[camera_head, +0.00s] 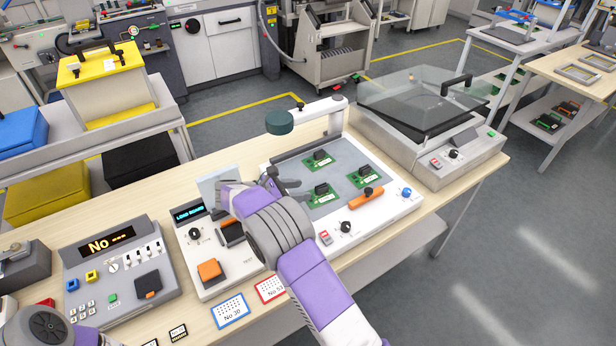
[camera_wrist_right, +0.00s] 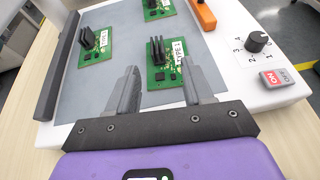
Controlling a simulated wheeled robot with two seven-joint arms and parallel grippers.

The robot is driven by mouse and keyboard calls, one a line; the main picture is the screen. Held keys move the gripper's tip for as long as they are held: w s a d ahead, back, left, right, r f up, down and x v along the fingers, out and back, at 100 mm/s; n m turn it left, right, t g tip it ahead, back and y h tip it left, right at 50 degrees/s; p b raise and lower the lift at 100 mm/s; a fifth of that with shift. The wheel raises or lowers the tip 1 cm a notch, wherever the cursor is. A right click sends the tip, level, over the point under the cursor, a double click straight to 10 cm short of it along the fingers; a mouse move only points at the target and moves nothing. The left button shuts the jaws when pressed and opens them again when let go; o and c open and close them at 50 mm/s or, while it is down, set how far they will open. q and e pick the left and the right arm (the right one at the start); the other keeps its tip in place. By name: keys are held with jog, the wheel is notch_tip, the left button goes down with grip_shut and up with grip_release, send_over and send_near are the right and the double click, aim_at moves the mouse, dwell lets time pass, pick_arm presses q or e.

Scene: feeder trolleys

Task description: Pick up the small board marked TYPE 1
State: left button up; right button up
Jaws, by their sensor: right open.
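The small green board marked TYPE 1 (camera_wrist_right: 160,73) lies on a grey mat with its dark finned part upright; the label reads clearly in the right wrist view. In the head view it appears to be the front-left board (camera_head: 322,195). My right gripper (camera_head: 283,186) is open and empty. In the wrist view its two fingers (camera_wrist_right: 160,68) point toward the board, one on each side in the picture; I cannot tell the height gap. Two similar green boards lie at the left (camera_wrist_right: 97,46) and top (camera_wrist_right: 155,9). My left gripper is out of view.
The mat (camera_head: 345,160) lies on a white machine with an orange handle (camera_head: 366,198), a knob (camera_head: 346,228) and a green-capped arm (camera_head: 280,122). A clear-lidded box (camera_head: 425,100) stands to the right. A grey keypad unit (camera_head: 120,270) stands left.

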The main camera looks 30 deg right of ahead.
aim_at(319, 188)
jog(key=shift+d+f, duration=0.1)
jog(key=shift+d, duration=0.2)
jog(key=shift+b+x, duration=0.5)
jog(key=shift+x, duration=0.65)
jog(key=b+x, duration=0.1)
jog(key=x, duration=0.2)
jog(key=shift+w+d+f+b, duration=0.1)
jog(key=shift+d+b, duration=0.2)
jog(key=shift+d+f, duration=0.1)
jog(key=shift+d, duration=0.35)
jog(key=shift+c, duration=0.3)
grip_shut()
